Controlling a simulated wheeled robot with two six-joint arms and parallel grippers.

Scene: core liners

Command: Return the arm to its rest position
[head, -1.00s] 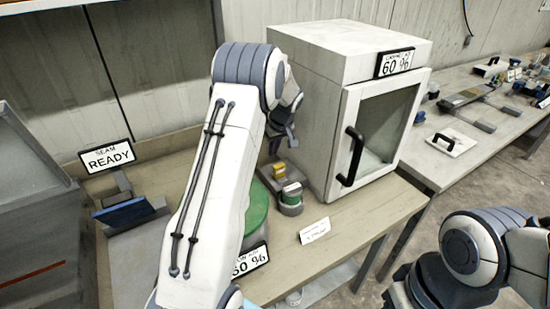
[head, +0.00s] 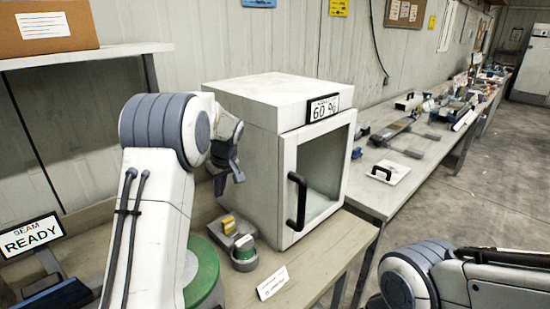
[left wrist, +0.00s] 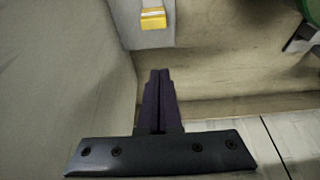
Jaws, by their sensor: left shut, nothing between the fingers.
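My left arm rises from the lower left of the head view, and its gripper (head: 230,177) hangs just left of the white cabinet, above the bench. In the left wrist view the two dark fingers (left wrist: 157,100) are pressed together with nothing between them. A grey block with a yellow part (head: 229,225) sits on the bench below the gripper. The yellow part also shows at the top of the left wrist view (left wrist: 153,18). My right arm shows at the lower right of the head view, but its gripper is out of the frame.
The white cabinet (head: 258,105) with a glass door and black handle stands close to my left gripper. A green round pad (head: 203,273) lies partly behind my left arm. A "READY" sign (head: 31,236) stands at left.

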